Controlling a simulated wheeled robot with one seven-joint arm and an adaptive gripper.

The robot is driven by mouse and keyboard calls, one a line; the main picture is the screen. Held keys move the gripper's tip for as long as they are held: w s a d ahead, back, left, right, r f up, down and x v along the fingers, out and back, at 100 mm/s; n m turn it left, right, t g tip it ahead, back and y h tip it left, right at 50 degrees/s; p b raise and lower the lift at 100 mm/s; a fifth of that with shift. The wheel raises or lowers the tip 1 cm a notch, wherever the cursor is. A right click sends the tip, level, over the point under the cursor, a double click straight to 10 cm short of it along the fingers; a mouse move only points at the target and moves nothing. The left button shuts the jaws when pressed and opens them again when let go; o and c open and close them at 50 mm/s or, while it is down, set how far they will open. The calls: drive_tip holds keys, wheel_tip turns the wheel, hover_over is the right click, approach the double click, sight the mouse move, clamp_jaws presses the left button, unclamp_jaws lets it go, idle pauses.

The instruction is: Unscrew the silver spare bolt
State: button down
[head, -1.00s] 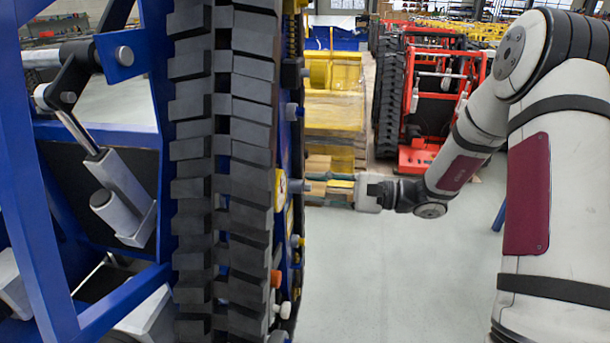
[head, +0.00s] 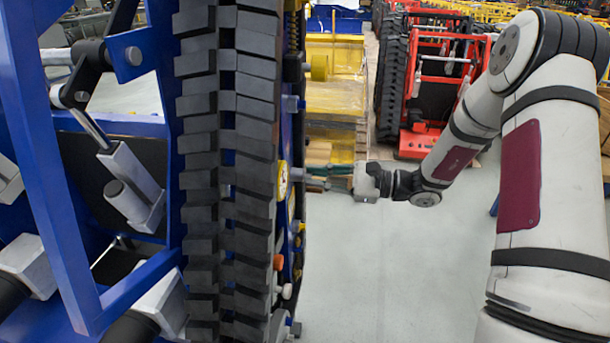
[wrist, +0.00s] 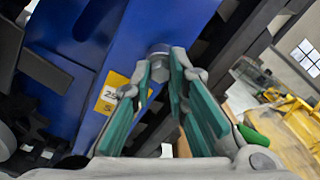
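The silver bolt (wrist: 159,49) sticks out of a blue plate, beside a yellow label (wrist: 112,92) whose text is only partly readable. In the wrist view its head lies between the tips of my gripper (wrist: 163,64). One finger is close on each side, and contact is unclear. In the head view my gripper (head: 318,182) points left at this bolt (head: 301,174), which stands out from the right side of the blue carrier. The fingertips are at the bolt's outer end and partly hide it.
Other bolts stick out above and below, including an orange-capped one (head: 278,262). The black track (head: 228,160) runs close to the left of the bolts. A red tracked carrier (head: 425,100) and yellow stacked parts (head: 335,85) stand behind. The floor (head: 400,270) at centre is clear.

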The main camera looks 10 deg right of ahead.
drive_tip(key=n+b, duration=0.7)
drive_tip(key=n, duration=0.2)
drive_tip(key=shift+n, duration=0.4)
drive_tip(key=shift+r, duration=0.1)
drive_tip(key=shift+w+b, duration=0.1)
drive_tip(key=shift+b, duration=0.2)
drive_tip(key=n+b, duration=0.9)
drive_tip(key=b, duration=0.5)
drive_tip(key=shift+n+b, duration=0.3)
drive_tip(key=shift+n, duration=0.1)
drive_tip(key=shift+r, duration=0.1)
